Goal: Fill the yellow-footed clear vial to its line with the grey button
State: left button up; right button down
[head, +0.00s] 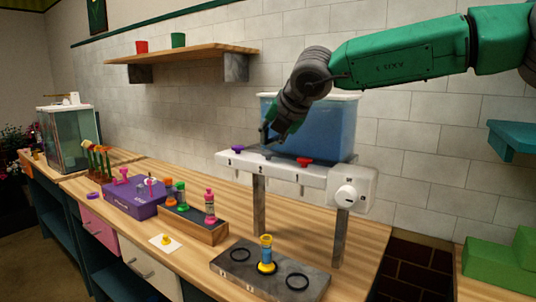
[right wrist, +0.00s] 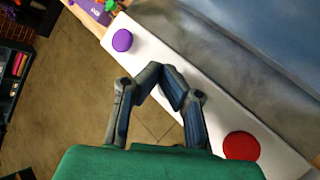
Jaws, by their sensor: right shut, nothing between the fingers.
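The clear vial (head: 266,251) with a yellow foot (head: 266,267) stands upright on a dark grey plate (head: 232,274), below the front of the white dispenser (head: 328,181). Its fill level is too small to tell. The dispenser carries a purple button (head: 238,149) and a red button (head: 304,161), with the grey button (head: 268,156) between them. My right gripper (head: 268,139) is shut and empty, above the grey button. In the right wrist view its fingertips (right wrist: 163,78) lie between the purple and red buttons and cover the grey one. My left gripper is not in view.
A blue tank (head: 320,128) stands behind the button bar. A wooden block (head: 190,225) with several coloured vials and a purple box (head: 133,197) stand to the left. A shelf (head: 180,52) hangs on the wall.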

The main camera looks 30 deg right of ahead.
aim_at(269, 152)
jog(key=shift+f, duration=0.25)
jog(key=shift+f+b, duration=0.6)
dwell(0.7)
jog(key=shift+r, duration=0.1)
jog(key=shift+r+p, duration=0.95)
notch_tip(269, 152, up, 5)
jog(key=p, duration=0.4)
jog(key=shift+r, duration=0.1)
dwell(0.3)
dwell(1.3)
